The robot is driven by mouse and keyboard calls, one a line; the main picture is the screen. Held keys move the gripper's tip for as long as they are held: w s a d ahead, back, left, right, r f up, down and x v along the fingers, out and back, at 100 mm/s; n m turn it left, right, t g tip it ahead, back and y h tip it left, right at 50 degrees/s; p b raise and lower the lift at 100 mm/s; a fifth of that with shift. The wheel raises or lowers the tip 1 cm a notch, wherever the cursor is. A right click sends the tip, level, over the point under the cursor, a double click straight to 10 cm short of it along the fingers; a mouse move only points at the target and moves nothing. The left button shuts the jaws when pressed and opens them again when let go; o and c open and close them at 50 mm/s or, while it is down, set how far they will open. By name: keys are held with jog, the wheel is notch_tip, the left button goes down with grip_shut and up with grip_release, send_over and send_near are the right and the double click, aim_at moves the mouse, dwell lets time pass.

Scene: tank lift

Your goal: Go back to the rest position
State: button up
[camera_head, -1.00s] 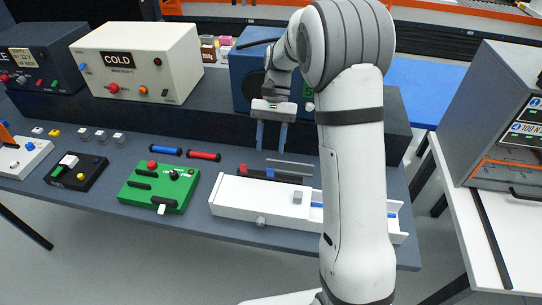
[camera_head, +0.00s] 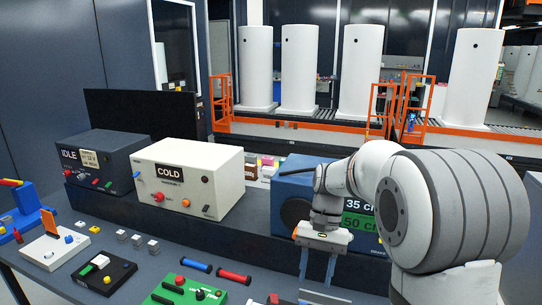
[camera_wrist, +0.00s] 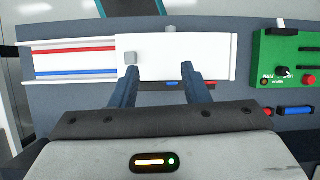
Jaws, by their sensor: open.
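My gripper (camera_head: 317,266) hangs over the table, in front of the blue box with the green "50 cm" label. Its two blue-grey fingers point down, apart, with nothing between them. In the wrist view my gripper (camera_wrist: 157,75) is open, with its fingertips over the near edge of a white fixture (camera_wrist: 200,57). My arm hides the right part of the table in the head view.
The cream COLD box (camera_head: 190,180), dark IDLE box (camera_head: 102,160) and blue box (camera_head: 292,190) stand on a raised dark shelf. The green control panel (camera_head: 178,292) and red cylinder (camera_head: 234,276) lie on the table. White tanks (camera_head: 300,68) stand behind orange rails.

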jog(key=s+d+r+n+t+h+b, duration=0.1)
jog(key=s+t, duration=0.7)
jog(key=s, duration=0.8)
jog(key=d+n+h, duration=0.1)
jog(key=d+n, duration=0.1)
jog(key=d, duration=0.1)
jog(key=shift+d, duration=0.15)
